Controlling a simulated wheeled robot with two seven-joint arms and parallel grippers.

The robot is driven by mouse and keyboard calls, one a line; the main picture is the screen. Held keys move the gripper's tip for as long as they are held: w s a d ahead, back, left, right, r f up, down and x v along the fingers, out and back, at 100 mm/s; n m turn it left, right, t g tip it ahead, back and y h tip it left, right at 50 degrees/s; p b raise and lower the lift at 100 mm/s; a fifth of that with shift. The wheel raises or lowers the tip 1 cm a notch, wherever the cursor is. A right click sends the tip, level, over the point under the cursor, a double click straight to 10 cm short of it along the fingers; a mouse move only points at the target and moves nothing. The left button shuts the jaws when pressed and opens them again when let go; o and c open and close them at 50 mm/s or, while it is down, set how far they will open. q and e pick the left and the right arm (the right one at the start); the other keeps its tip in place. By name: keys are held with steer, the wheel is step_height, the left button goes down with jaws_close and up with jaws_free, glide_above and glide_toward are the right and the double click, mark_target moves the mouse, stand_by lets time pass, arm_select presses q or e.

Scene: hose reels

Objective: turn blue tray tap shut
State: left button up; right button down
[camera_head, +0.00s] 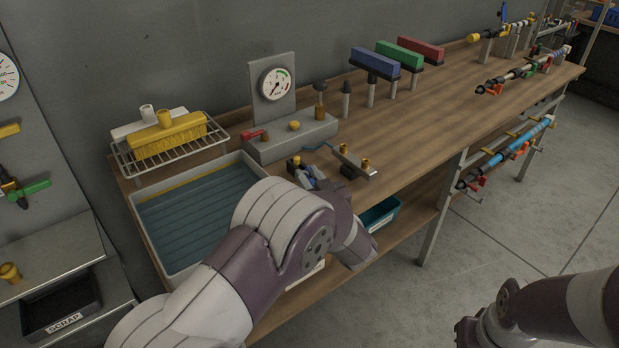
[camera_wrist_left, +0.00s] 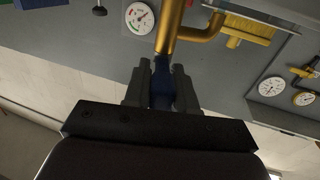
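My left gripper (camera_head: 306,174) is over the bench near its front edge, beside the small metal bracket (camera_head: 352,168). In the left wrist view, my left gripper (camera_wrist_left: 162,82) has its two fingers on either side of a blue part (camera_wrist_left: 162,92), which fills the gap. A brass pipe (camera_wrist_left: 166,38) with a side branch runs on from the blue part; I take this to be the blue tap. My left forearm hides part of this area. My right arm is at the lower right, its fingers unclear.
A grey tray (camera_head: 143,201) with a blue ribbed inside lies left of my left arm. A gauge stand (camera_head: 284,98) stands behind the gripper. A wire rack (camera_head: 122,156) holds yellow and white brushes. The middle of the bench (camera_head: 440,110) is clear. A teal bin (camera_head: 384,212) sits below.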

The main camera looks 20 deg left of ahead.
arm_select(q)
jaws_close()
